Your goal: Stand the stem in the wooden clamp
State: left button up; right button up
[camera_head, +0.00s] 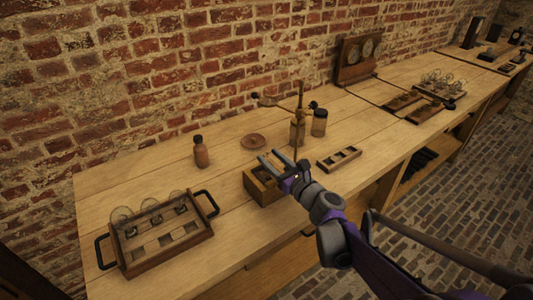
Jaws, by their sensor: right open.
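My right gripper (269,157) reaches in from the lower right. Its two fingers are apart, with nothing visible between them, over or just behind a wooden block (259,188) with openings in its top. The block may be the wooden clamp; the gripper hides part of it. A thin upright brass stem-like rod (300,99) with a side arm stands behind the gripper. I cannot tell whether this is the task's stem, and its foot is partly hidden. My left gripper is not in view.
A handled tray (150,258) with glass jars stands at the left. A brown bottle (201,155), a round dish (253,142), a dark-capped jar (319,124) and a slotted wooden rack (339,158) stand around the gripper.

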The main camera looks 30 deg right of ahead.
jog(key=s, duration=0.9)
jog(key=s+a+f+n+g+y, duration=0.1)
jog(key=a+f+n, duration=0.1)
jog(key=a+n, duration=0.1)
jog(key=s+a+f+n+g+y, duration=0.1)
jog(key=a+f+n+g, duration=0.1)
jog(key=a+n, duration=0.2)
jog(key=s+a+f+n+g+y, duration=0.1)
jog(key=a+f+n+g, duration=0.1)
jog(key=a+n, duration=0.2)
jog(key=shift+a+n+y+p, duration=0.25)
jog(key=shift+n+y+p, duration=0.05)
jog(key=shift+y+p, duration=0.1)
jog(key=s+a+f+n+g, duration=0.1)
jog(key=n, duration=0.1)
jog(key=s+a+f+n+g, duration=0.1)
jog(key=s+a+f+n, duration=0.1)
jog(key=n, duration=0.1)
jog(key=s+a+f+n+g, duration=0.1)
jog(key=s+a+n, duration=0.1)
jog(key=n, duration=0.1)
jog(key=shift+a+f+g, duration=0.1)
jog(key=shift+f+g, duration=0.2)
jog(key=s+d+f+n+g+h, duration=0.1)
jog(key=s+f+n+g+h, duration=0.3)
jog(key=s+n, duration=0.7)
jog(key=shift+d+f+n+g+h, duration=0.3)
jog(key=shift+f+n+h, duration=0.35)
jog(key=shift+n, duration=1.65)
jog(key=shift+f, duration=0.15)
